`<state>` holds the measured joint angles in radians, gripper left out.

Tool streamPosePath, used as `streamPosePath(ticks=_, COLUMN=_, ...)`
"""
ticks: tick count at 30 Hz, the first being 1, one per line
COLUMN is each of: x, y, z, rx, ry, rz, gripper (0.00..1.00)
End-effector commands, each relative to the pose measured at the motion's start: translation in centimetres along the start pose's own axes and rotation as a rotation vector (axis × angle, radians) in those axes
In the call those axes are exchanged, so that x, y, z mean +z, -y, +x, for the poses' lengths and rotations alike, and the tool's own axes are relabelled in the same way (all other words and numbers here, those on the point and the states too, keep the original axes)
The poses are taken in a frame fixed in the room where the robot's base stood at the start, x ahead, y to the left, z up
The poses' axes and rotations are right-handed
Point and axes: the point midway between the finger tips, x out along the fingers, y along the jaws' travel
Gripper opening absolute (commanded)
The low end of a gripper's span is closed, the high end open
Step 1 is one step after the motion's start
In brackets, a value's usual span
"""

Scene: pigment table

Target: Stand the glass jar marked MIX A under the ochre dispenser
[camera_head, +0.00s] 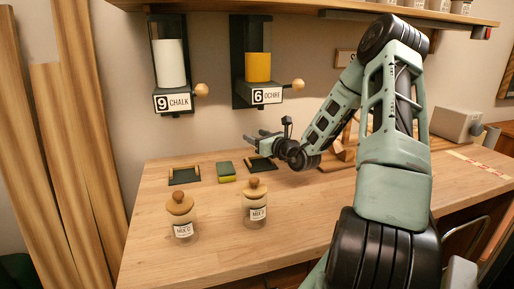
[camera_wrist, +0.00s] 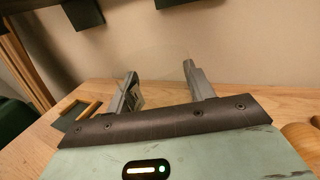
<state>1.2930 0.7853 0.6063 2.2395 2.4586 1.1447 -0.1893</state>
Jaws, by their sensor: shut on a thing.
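The ochre dispenser (camera_head: 258,68), marked 6 OCHRE, hangs on the wall with yellow powder in its clear tube. A dark pad (camera_head: 262,167) with a wooden bar lies on the table below it. My gripper (camera_head: 258,138) is above this pad, below the dispenser. In the wrist view my gripper (camera_wrist: 163,78) has its fingers apart around a faint, clear rounded shape, a glass jar (camera_wrist: 163,58). Its mark cannot be read, and it barely shows in the head view. I cannot tell whether its base touches the pad.
Two stoppered jars, one marked MIX (camera_head: 182,222) at front left and another (camera_head: 256,210) at front middle, stand on the table. The chalk dispenser (camera_head: 171,70) hangs at left.

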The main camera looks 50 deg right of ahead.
Motion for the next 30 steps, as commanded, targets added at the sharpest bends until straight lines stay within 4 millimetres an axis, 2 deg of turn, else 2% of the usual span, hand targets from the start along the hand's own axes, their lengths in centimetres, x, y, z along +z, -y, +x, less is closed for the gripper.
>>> streamPosePath(ticks=4, x=-1.0, y=0.0, z=0.0, rx=0.001, ry=0.0, rz=0.001, gripper=0.24)
streamPosePath(ticks=10, x=-3.6, y=0.0, z=0.0, rx=0.0, ry=0.001, rz=0.002, gripper=0.24)
streamPosePath(ticks=25, x=-4.5, y=0.1, z=0.3, rx=0.001, ry=0.002, rz=-0.002, gripper=0.24)
streamPosePath(ticks=26, x=-4.5, y=0.1, z=0.3, rx=0.001, ry=0.001, rz=-0.002, gripper=0.59)
streamPosePath(ticks=27, x=-4.4, y=0.1, z=0.3, rx=0.001, ry=0.001, rz=-0.002, gripper=0.7)
streamPosePath(ticks=28, x=-4.4, y=0.1, z=0.3, rx=0.001, ry=0.001, rz=-0.002, gripper=0.75)
streamPosePath(ticks=30, x=-4.4, y=0.1, z=0.3, rx=0.001, ry=0.001, rz=-0.002, gripper=0.75)
